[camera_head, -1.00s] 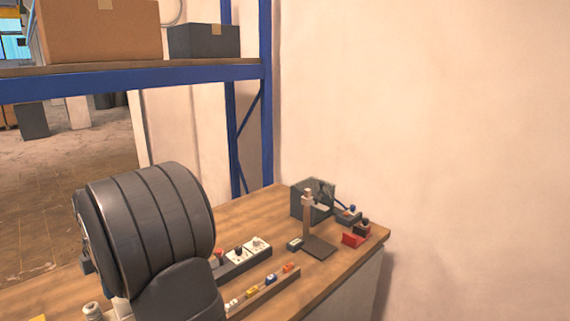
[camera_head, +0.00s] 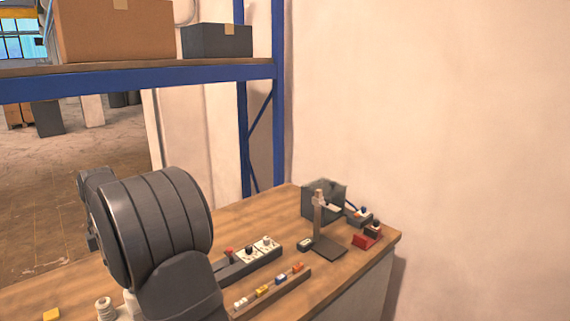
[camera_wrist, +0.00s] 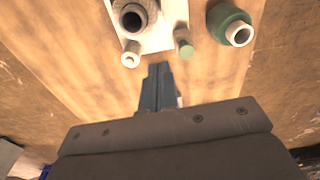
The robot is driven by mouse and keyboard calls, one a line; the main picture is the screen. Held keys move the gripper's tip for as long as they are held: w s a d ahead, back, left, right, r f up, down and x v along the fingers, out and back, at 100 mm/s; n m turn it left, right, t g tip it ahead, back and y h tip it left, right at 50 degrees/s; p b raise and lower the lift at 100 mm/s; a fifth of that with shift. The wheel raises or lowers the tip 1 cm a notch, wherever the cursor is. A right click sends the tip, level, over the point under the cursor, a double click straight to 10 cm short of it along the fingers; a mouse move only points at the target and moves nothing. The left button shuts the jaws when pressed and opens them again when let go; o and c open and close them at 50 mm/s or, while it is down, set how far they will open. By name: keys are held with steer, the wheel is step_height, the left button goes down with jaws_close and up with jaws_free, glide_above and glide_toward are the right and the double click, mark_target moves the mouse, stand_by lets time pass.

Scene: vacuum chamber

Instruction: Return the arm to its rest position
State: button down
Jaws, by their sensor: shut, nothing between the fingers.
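My gripper (camera_wrist: 158,88) shows in the wrist view as a dark narrow pair of fingers, shut and empty. It points over the wooden bench top (camera_wrist: 90,75) and looks apart from the items beyond it. In the head view my dark grey ribbed arm fills the lower left and hides part of the bench; the gripper itself cannot be made out there.
In the wrist view a white plate (camera_wrist: 160,40) with cylindrical parts and a green cylinder (camera_wrist: 230,25) lie beyond the fingers. In the head view the bench carries a switch strip (camera_head: 248,262), a rack of coloured pieces (camera_head: 268,292), a stand (camera_head: 319,225) and a red block (camera_head: 367,237). A blue shelf (camera_head: 140,80) stands behind.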

steer(key=w+r, duration=0.3)
steer(key=w, duration=0.2)
step_height(320, 180, down, 7)
steer(key=shift+m, duration=0.3)
